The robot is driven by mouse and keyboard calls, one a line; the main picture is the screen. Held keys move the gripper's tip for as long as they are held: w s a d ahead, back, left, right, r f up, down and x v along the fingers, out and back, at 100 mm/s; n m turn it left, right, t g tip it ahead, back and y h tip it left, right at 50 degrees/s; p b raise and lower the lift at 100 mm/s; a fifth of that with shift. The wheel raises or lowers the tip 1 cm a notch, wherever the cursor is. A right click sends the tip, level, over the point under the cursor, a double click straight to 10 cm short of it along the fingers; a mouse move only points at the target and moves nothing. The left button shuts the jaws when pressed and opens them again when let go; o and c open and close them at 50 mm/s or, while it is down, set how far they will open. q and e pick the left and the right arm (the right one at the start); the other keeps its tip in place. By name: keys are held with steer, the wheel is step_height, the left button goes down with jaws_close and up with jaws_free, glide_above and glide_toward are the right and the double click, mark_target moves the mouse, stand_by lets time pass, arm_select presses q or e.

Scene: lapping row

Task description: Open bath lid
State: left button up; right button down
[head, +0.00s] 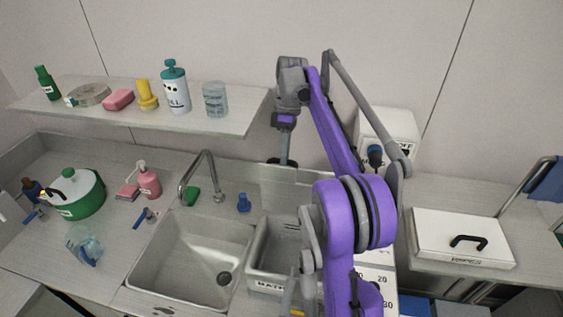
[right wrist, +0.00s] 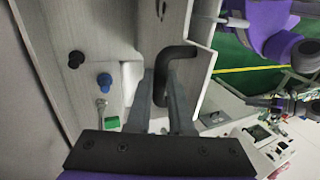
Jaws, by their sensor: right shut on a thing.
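The bath (head: 268,286) is a grey lettered basin right of the sink, partly hidden by my arm; part of its inside shows. The bath lid (head: 290,184) appears as a pale panel tilted up behind the bath, partly hidden. In the right wrist view the lid (right wrist: 160,24) is a pale panel with a black bent handle (right wrist: 181,53). My right gripper (head: 283,160) reaches down at the back, by the lid's upper edge. In the right wrist view my right gripper (right wrist: 168,78) is shut on the handle. My left gripper is not in view.
A sink (head: 190,262) with a tap (head: 203,178) lies left of the bath. A blue knob (head: 243,202) and green block (head: 192,196) stand behind. A shelf (head: 140,115) with bottles hangs above. A white lidded box (head: 463,235) stands at right.

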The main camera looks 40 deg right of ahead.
steer(key=shift+w+d+f+g+y, duration=0.2)
steer(key=shift+w+d+g, duration=0.05)
steer(key=shift+d, duration=0.15)
steer(key=shift+w+d+f+g+y, duration=0.15)
steer(key=shift+w+d+g+y, duration=0.1)
steer(key=shift+d, duration=0.1)
steer(key=c, duration=0.8)
jaws_free()
steer(key=shift+d, duration=0.1)
steer(key=shift+r, duration=0.1)
steer(key=shift+a, duration=0.2)
